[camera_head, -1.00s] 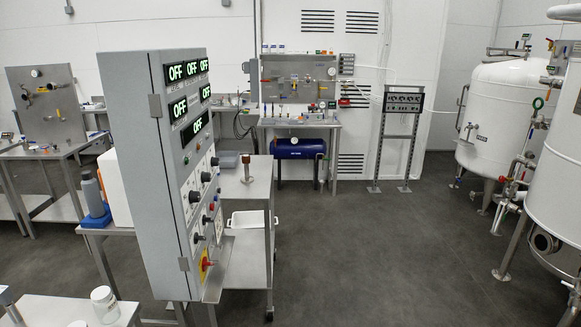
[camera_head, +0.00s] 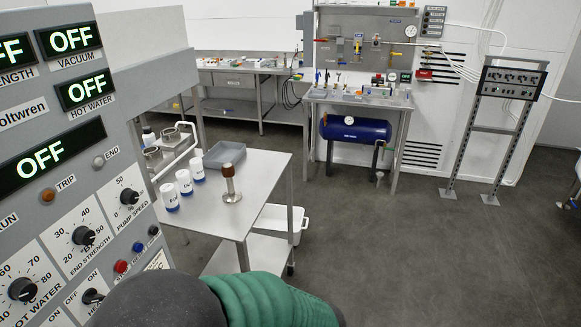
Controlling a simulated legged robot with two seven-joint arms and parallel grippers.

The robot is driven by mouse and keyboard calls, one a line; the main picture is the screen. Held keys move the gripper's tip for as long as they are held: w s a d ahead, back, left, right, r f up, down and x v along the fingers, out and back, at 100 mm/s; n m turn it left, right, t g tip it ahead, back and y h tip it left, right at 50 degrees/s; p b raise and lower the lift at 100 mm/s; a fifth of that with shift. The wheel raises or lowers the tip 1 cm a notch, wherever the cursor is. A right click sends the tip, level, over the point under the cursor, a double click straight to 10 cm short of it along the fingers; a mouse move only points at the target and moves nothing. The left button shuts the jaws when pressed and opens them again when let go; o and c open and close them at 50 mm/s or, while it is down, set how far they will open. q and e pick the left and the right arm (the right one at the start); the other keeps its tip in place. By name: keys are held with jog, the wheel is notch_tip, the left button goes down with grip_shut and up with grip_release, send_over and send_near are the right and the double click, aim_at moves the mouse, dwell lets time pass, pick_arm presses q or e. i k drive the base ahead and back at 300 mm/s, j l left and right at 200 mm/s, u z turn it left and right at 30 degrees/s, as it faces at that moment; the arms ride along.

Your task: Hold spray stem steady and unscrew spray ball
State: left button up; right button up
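A small upright piece (camera_head: 231,184) stands on the steel cart top, near its right edge. It has a brown upper part, a thin metal stem and a round metal foot. I cannot tell whether it is the spray stem with its ball. No other spray stem or spray ball can be made out. Neither of my grippers is in view. A dark rounded shape with a green ribbed part, probably my own arm, fills the bottom middle.
The grey control panel (camera_head: 75,165) with OFF displays stands close on the left. The steel cart (camera_head: 240,215) carries several white bottles (camera_head: 185,182) and a grey tray (camera_head: 224,154). Behind are a bench with a blue tank (camera_head: 355,130) and a metal rack (camera_head: 487,130).

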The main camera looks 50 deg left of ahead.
aim_at(231, 196)
jog(key=i+u, duration=0.4)
jog(key=i+l+u, duration=0.1)
jog(key=i+u, duration=0.3)
jog(key=i+l+u, duration=0.25)
jog(key=i+u, duration=0.15)
jog(key=i+l+u, duration=0.4)
